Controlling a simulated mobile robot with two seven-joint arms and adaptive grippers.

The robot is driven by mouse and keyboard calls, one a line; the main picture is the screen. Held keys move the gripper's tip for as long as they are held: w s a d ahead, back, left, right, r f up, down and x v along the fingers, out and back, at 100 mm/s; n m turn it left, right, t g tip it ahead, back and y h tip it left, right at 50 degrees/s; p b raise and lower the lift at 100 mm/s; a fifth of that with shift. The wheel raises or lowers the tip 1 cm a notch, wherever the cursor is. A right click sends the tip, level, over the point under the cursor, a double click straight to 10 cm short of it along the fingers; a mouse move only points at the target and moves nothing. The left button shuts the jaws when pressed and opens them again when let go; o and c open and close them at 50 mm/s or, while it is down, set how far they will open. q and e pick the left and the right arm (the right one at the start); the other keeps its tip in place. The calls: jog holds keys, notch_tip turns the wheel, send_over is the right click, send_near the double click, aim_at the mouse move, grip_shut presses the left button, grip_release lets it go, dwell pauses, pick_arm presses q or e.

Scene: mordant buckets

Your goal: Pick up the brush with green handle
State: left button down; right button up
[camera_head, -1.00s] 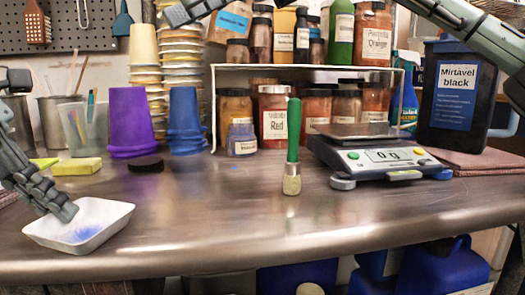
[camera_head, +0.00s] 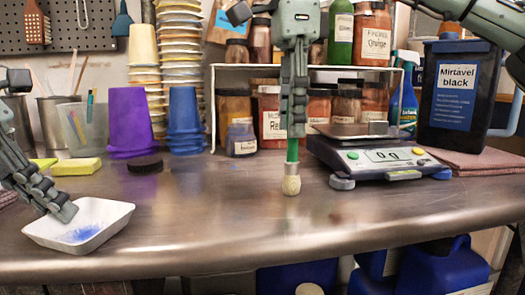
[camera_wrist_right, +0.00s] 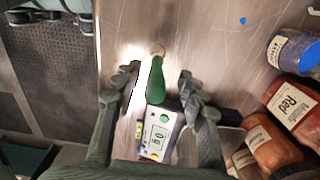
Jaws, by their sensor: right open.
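The brush with green handle (camera_head: 291,178) stands upright on the steel table, bristle end down. My right gripper (camera_head: 293,132) is above it in the head view, pointing down and covering most of the handle. In the right wrist view the green handle (camera_wrist_right: 156,82) lies between the two spread fingers of the right gripper (camera_wrist_right: 158,80), with a gap on each side. The right gripper is open. My left gripper (camera_head: 66,212) is at the far left over the white tray's edge, away from the brush; its finger gap is not clear.
A scale (camera_head: 370,158) stands close right of the brush. The white tray (camera_head: 112,218) with blue powder is left. The table front is clear.

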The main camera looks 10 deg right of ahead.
aim_at(292, 172)
jog(key=f, duration=0.5)
jog(key=shift+s+d, duration=0.1)
jog(key=shift+s, duration=0.1)
jog(key=shift+c, duration=0.3)
grip_shut()
